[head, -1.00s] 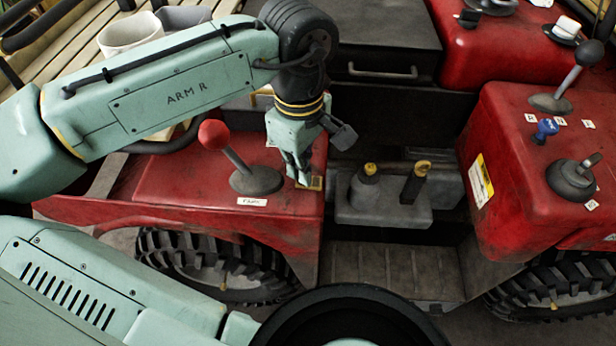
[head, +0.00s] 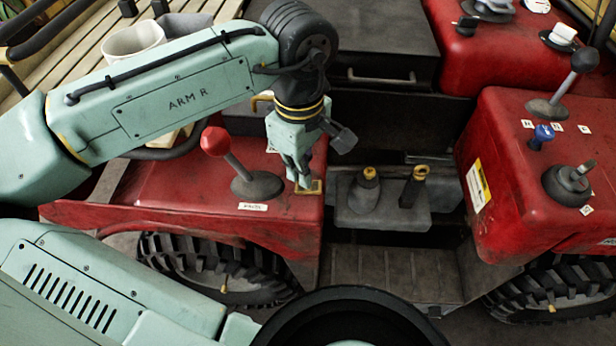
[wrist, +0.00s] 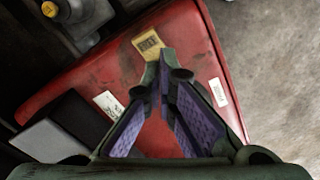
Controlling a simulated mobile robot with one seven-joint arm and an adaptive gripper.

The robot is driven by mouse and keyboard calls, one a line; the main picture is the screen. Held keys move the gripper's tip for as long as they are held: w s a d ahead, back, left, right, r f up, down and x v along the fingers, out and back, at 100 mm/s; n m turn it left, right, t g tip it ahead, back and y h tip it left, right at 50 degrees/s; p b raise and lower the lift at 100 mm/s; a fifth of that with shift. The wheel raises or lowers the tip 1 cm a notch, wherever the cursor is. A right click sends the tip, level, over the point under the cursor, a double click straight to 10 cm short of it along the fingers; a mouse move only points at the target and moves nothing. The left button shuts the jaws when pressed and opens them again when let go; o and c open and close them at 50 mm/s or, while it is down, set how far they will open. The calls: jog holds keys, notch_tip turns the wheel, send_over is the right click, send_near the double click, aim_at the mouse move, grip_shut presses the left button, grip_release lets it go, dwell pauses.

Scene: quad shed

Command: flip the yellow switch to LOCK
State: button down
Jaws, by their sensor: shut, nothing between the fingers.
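A small yellow plate (head: 316,187) sits at the right edge of the red fender top; in the wrist view the yellow plate (wrist: 148,43) carries dark lettering too small to read. My gripper (head: 303,187) points down with its fingertips at this plate. In the wrist view my gripper (wrist: 165,55) is shut and empty, its tips overlapping the plate's lower edge. I cannot make out a switch lever there, nor whether the tips touch anything; the fingers hide part of the plate.
A red-knobbed lever (head: 215,141) rises left of my gripper. A grey console (head: 385,208) with yellow-topped controls stands close to the right. A second red fender (head: 520,200) at far right carries a blue knob (head: 541,136) and levers. A white mug (head: 133,40) stands at upper left.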

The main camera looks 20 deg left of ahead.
jog(key=shift+r+p, duration=2.3)
jog(key=shift+r, duration=0.4)
jog(key=shift+f, duration=0.1)
